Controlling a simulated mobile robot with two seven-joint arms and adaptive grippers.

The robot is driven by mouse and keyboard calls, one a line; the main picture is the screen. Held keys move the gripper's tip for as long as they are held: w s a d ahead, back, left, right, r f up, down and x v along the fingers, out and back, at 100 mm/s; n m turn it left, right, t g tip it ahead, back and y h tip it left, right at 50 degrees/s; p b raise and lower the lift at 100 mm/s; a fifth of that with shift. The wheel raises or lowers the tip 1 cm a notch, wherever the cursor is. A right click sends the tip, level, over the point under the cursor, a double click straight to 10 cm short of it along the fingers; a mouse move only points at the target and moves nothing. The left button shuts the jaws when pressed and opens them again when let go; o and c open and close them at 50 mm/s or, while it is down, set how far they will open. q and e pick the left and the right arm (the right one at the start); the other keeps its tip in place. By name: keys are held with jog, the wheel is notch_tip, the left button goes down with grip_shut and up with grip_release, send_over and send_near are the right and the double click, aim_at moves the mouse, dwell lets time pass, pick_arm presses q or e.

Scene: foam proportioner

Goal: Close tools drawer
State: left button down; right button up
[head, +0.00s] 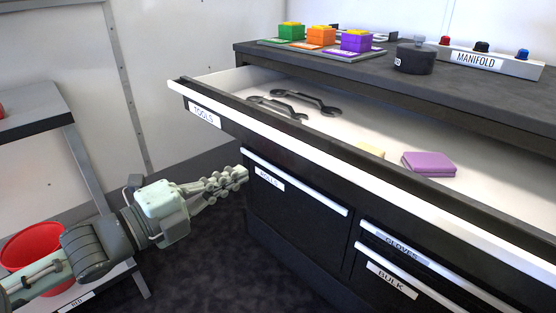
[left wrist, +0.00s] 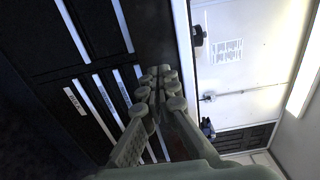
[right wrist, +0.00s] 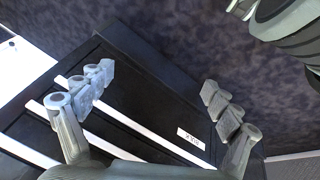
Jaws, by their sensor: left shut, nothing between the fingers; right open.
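The tools drawer (head: 300,147) stands pulled out of the dark cabinet in the head view, with its "TOOLS" label (head: 204,115) at the left end. My left gripper (head: 240,177) is shut and empty, below the drawer's left end and close to the lower drawer fronts. The left wrist view also shows its closed fingers (left wrist: 160,78). My right gripper (right wrist: 158,98) is open and empty in the right wrist view, above lower drawer fronts; the head view does not show it.
Lower drawers, including gloves (head: 400,250) and bulk (head: 390,280), look closed. The countertop (head: 300,57) holds coloured blocks, a black round part (head: 414,58) and a manifold (head: 490,58). A shelf with a red bucket (head: 35,245) stands left. Floor between shelf and cabinet is clear.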

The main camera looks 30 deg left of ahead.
pick_arm(q)
send_near(278, 155)
jog(key=w+d+r, duration=0.3)
jog(key=w+d, duration=0.1)
jog(key=d, duration=0.1)
jog(key=shift+w+f, duration=0.15)
jog(key=shift+w, duration=0.6)
pick_arm(e)
jog(key=shift+s+r, duration=0.1)
jog(key=shift+r, duration=0.1)
